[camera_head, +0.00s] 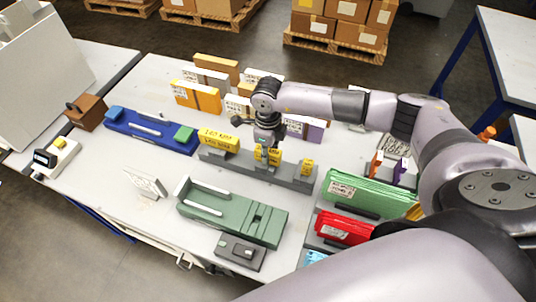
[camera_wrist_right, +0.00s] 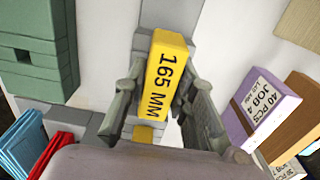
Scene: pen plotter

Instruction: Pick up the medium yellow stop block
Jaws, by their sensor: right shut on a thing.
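The yellow stop block marked 165 MM (camera_wrist_right: 166,76) stands between the fingers of my right gripper (camera_wrist_right: 160,108) in the wrist view. The fingers are shut on its two sides. In the head view my right gripper (camera_head: 267,143) points down over the grey slotted rail (camera_head: 232,166), and its fingers partly hide the yellow block (camera_head: 274,157). Whether the block is clear of the rail I cannot tell. Another yellow block (camera_head: 218,140), wide and labelled, sits at the rail's left end. A narrow yellow block (camera_head: 307,167) is at its right end. My left gripper does not show.
A green fixture (camera_head: 235,210) lies in front of the rail and a blue one (camera_head: 150,131) is at its left. Behind the rail stand labelled boards, among them an orange one (camera_head: 197,96). Green (camera_head: 368,193) and red (camera_head: 343,229) stacks are at the right.

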